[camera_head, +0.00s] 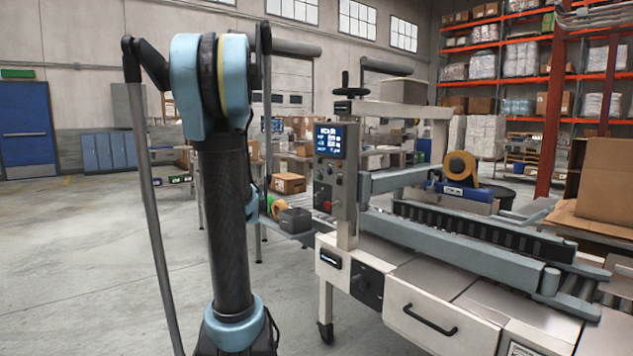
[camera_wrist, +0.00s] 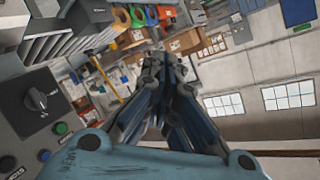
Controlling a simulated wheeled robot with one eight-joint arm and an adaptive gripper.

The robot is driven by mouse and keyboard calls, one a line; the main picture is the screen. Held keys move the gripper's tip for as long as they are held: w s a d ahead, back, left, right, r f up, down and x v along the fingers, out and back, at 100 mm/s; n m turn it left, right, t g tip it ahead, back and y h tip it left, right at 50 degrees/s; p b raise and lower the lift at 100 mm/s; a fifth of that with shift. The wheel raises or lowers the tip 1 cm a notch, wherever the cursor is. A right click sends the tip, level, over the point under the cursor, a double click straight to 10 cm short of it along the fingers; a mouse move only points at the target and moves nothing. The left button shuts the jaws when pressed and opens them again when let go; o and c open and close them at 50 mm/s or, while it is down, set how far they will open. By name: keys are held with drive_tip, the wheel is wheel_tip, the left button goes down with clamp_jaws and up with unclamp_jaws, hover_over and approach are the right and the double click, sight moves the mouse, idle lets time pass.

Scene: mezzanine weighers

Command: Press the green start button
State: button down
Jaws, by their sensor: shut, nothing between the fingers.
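The green button (camera_wrist: 60,128) is a small round cap on a dark grey control panel (camera_wrist: 18,120) at the left edge of the wrist view. A black rotary knob (camera_wrist: 40,98) is above it and a blue button (camera_wrist: 43,155) below it. My gripper (camera_wrist: 155,62) is shut and empty, pointing up the wrist view, to the right of the panel and apart from it. My gripper does not show clearly in the head view.
A red button (camera_head: 327,205) is low on the control box. The machine (camera_head: 425,285) with a roller conveyor fills the right. A cardboard box (camera_head: 289,183) sits on a table behind. Shelving (camera_head: 500,60) stands at the back right. The floor at left is clear.

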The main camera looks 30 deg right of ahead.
sight(319, 177)
drive_tip(key=w+d+r+m+h, duration=0.1)
drive_tip(key=d+m+h, duration=0.3)
drive_tip(key=d, duration=0.7)
drive_tip(key=w+d+r+m+t+h, duration=0.1)
drive_tip(key=d+m+h, duration=0.3)
drive_tip(key=d, duration=0.7)
drive_tip(key=shift+d+r+t+h, duration=0.3)
drive_tip(key=shift+r, duration=0.4)
drive_tip(key=shift+w, duration=0.1)
drive_tip(key=d, duration=0.8)
drive_tip(key=shift+w+d, duration=0.3)
drive_tip(key=shift+d, duration=0.05)
drive_tip(key=shift+d, duration=0.45)
